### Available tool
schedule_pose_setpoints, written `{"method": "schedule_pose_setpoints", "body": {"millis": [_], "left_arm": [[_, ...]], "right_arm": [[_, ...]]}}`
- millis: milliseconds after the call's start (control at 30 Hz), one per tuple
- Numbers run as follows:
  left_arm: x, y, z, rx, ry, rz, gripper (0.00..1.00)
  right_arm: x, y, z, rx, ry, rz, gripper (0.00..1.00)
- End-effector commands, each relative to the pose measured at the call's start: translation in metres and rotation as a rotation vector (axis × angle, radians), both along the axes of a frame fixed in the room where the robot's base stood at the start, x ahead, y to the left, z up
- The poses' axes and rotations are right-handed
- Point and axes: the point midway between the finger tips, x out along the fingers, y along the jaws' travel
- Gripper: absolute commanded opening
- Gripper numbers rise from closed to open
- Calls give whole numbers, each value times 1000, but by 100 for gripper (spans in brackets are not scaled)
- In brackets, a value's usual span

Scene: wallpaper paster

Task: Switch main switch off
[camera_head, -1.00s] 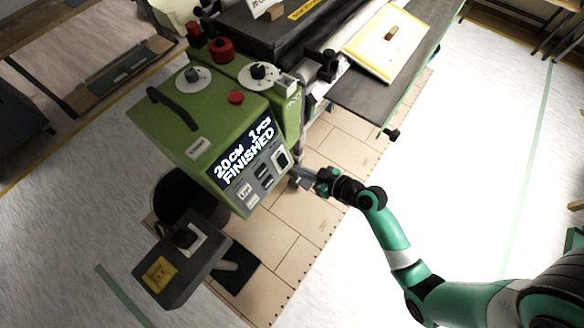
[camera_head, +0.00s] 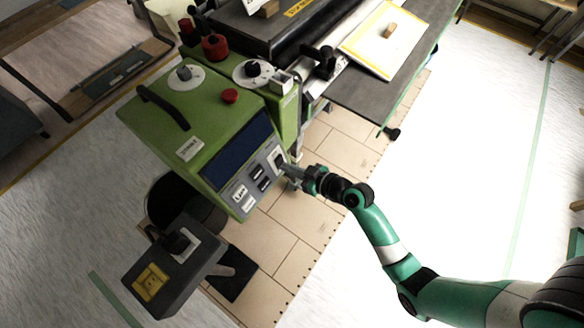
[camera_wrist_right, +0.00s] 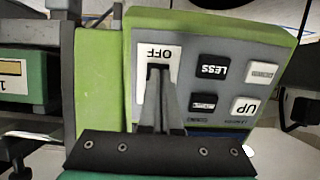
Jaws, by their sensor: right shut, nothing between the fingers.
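The green machine (camera_head: 165,115) has a grey front panel with a dark, blank display (camera_head: 236,152). The main switch (camera_head: 276,157) sits at the right end of the panel. In the right wrist view its white plate (camera_wrist_right: 141,62) reads OFF, upside down. My right gripper (camera_head: 284,168) is shut and empty, with its fingertips at the switch. In the right wrist view the gripper (camera_wrist_right: 160,72) covers the switch's rocker, so its tilt is hidden. My left gripper is not in view.
Several buttons, including LESS (camera_wrist_right: 212,72) and UP (camera_wrist_right: 243,106), are beside the switch. A dark pedestal box (camera_head: 175,270) stands in front of the machine. A table with a yellow-edged board (camera_head: 385,45) is behind. The floor at right is free.

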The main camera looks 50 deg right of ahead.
Motion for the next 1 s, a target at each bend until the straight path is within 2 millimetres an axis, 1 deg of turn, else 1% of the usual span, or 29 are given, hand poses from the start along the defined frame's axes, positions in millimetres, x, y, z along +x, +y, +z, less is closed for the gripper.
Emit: {"method": "schedule_pose_setpoints", "body": {"millis": [400,767,867,1000], "left_arm": [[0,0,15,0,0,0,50],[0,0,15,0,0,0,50],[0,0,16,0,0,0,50],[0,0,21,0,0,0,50]], "right_arm": [[0,0,17,-1,0,-1,0],[0,0,16,0,0,-1,0],[-3,0,18,0,1,2,0],[-14,4,22,-1,2,12,0]]}}
